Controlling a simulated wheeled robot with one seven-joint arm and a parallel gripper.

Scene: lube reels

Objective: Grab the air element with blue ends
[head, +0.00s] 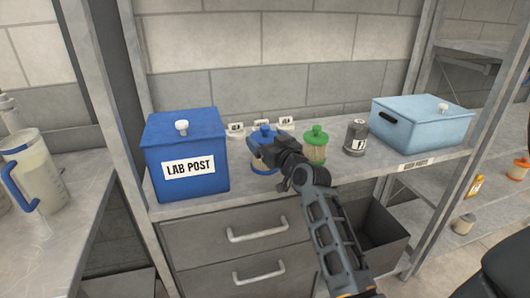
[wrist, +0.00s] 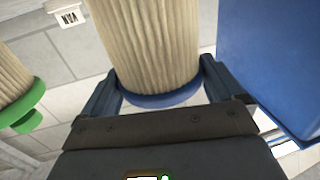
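The air element with blue ends (head: 262,155) stands on the grey shelf, with a pale pleated body and a blue lid. In the head view, my gripper (head: 268,156) is right in front of it and hides part of it. In the wrist view, the pleated body (wrist: 148,45) and one blue end (wrist: 160,99) lie between the two spread fingers of my gripper (wrist: 160,78). The fingers are close on both sides; contact cannot be made out. A similar element with green ends (head: 316,142) stands to its right, also at the wrist view's left edge (wrist: 15,75).
A blue LAB POST box (head: 187,150) stands close on the left. A dark grey can (head: 356,137) and a light blue box (head: 423,122) stand to the right. Small label cards (head: 236,127) are behind, near the wall. Drawers (head: 240,235) are below the shelf (head: 290,185).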

